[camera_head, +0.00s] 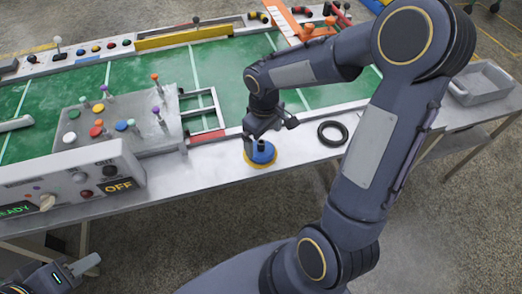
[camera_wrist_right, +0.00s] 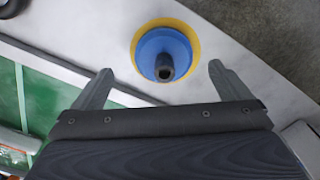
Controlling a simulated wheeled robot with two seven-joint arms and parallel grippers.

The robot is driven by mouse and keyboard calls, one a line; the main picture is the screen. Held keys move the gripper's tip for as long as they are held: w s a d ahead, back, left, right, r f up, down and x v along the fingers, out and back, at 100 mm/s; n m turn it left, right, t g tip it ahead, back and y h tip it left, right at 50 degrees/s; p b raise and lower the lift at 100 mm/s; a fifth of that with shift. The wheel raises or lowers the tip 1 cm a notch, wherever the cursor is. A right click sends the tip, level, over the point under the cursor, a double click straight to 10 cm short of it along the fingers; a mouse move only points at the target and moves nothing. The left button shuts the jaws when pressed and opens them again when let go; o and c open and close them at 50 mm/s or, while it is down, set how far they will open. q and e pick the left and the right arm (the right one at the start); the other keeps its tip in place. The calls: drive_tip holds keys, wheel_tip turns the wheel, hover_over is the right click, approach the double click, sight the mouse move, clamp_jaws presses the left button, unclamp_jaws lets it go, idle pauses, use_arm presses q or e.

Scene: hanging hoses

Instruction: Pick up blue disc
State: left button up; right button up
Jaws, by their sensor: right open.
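The blue disc (camera_head: 262,152) lies on top of a wider yellow disc (camera_head: 262,164) on the grey table, with a short dark peg standing up at its centre. In the right wrist view the blue disc (camera_wrist_right: 152,47) shows ahead of my right gripper (camera_wrist_right: 157,82), roughly between its two spread fingers, with a dark peg (camera_wrist_right: 164,68) at its middle. My right gripper (camera_head: 270,130) is open and empty, just above and behind the disc in the head view. My left gripper (camera_head: 80,268) is at the lower left, partly cut off, far from the disc; its jaw opening is unclear.
A black ring (camera_head: 333,133) lies on the table right of the disc. A control box (camera_head: 75,180) with knobs and an OFF label stands to the left. A green board (camera_head: 215,75) is behind, and a grey tray (camera_head: 482,84) is at the far right.

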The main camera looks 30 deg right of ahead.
sight(262, 142)
drive_tip(key=f, duration=0.4)
drive_tip(key=shift+w+a+f, duration=0.1)
drive_tip(key=shift+a+f, duration=0.1)
drive_tip(key=shift+a, duration=0.05)
drive_tip(key=shift+c, duration=0.4)
drive_tip(key=c, duration=1)
drive_tip(key=shift+r, duration=0.2)
drive_tip(key=shift+c, duration=0.2)
